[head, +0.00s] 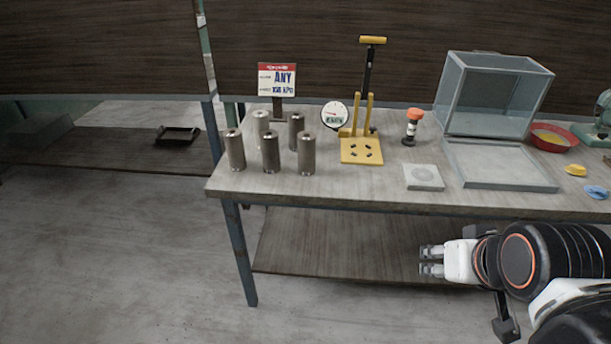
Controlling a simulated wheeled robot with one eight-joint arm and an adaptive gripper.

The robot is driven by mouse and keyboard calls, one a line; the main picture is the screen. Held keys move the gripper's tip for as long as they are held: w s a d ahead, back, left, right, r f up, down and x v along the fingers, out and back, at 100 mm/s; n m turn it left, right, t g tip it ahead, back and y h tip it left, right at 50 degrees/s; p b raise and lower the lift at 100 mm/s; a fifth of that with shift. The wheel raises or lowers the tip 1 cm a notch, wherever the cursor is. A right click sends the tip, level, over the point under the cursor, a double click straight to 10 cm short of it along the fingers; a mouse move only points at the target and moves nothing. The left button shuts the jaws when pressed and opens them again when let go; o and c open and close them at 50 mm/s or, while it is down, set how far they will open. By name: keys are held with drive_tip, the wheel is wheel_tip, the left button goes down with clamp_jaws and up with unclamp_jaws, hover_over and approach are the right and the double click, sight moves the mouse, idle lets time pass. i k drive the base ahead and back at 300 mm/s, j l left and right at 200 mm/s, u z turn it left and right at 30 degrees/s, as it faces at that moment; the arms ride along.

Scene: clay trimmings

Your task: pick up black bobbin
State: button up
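I cannot make out a clear black bobbin. A small upright object with an orange top and a dark base (411,127) stands on the table behind the square pale plate. I cannot tell whether it is a bobbin. My gripper (431,261) is at the lower right, in front of the table's front edge and below the tabletop in the picture. Its two fingers point left with a gap between them, and nothing shows between them.
On the table (330,188) stand several metal cylinders (270,152), a sign (277,80), a round gauge (334,115), a yellow-based pump (361,150), the plate (423,177), a clear open box (490,95) and a red bowl (553,138). A black tray (177,136) lies at left.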

sight(415, 113)
drive_tip(key=i+j, duration=0.8)
drive_tip(key=l+z, duration=0.1)
drive_tip(key=z, duration=0.15)
drive_tip(key=i+j+u, duration=0.2)
drive_tip(key=k+l, duration=0.1)
